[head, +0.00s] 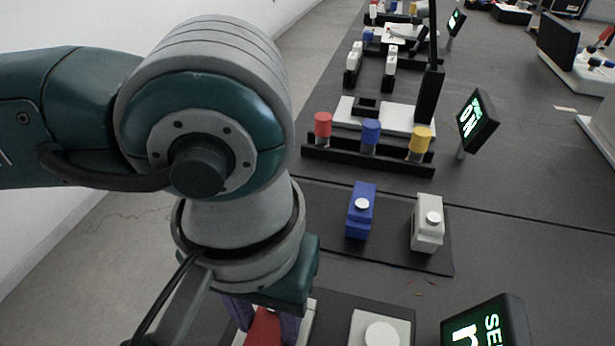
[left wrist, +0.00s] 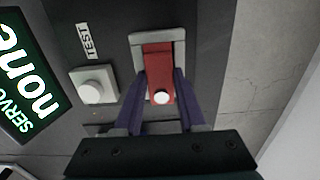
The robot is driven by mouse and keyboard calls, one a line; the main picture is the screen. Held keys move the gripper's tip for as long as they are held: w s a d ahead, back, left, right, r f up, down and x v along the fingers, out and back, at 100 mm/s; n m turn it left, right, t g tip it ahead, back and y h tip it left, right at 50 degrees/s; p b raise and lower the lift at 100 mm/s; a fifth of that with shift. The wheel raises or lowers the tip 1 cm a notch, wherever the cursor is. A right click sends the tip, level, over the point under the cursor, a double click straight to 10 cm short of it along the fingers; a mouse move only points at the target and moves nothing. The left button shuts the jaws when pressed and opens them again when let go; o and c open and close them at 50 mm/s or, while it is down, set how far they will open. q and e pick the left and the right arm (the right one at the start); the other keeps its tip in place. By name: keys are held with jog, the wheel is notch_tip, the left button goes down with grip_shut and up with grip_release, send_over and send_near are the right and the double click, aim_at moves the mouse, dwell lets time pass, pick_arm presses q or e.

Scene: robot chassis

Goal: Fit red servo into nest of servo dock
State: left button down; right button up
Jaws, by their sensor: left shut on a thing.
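The red servo (left wrist: 158,70) is held between the two purple fingers of my left gripper (left wrist: 160,84), which is shut on it. A white round horn shows on the servo's near end. The servo's far end lies within the light frame of the dock's nest (left wrist: 137,41); I cannot tell whether it is fully seated or just above. In the head view the red servo (head: 264,329) and gripper (head: 262,322) show at the bottom edge, mostly hidden by my arm. The dock screen (left wrist: 28,82) reads "SERVO none". My right gripper is not in view.
A white TEST button (left wrist: 95,88) stands beside the nest. A blue servo (head: 360,213) and a white servo (head: 427,224) stand on a dark mat. Behind them, a black rack (head: 368,160) holds red, blue and yellow-capped pieces.

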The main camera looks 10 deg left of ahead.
aim_at(268, 325)
pick_arm(q)
jog(key=shift+f, duration=0.15)
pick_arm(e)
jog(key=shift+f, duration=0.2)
pick_arm(q)
jog(key=shift+c, duration=2.4)
grip_release()
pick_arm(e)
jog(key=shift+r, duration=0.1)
pick_arm(q)
jog(key=shift+r, duration=0.4)
notch_tip(268, 325, up, 12)
jog(key=shift+f+p, duration=0.2)
jog(key=shift+p, duration=0.1)
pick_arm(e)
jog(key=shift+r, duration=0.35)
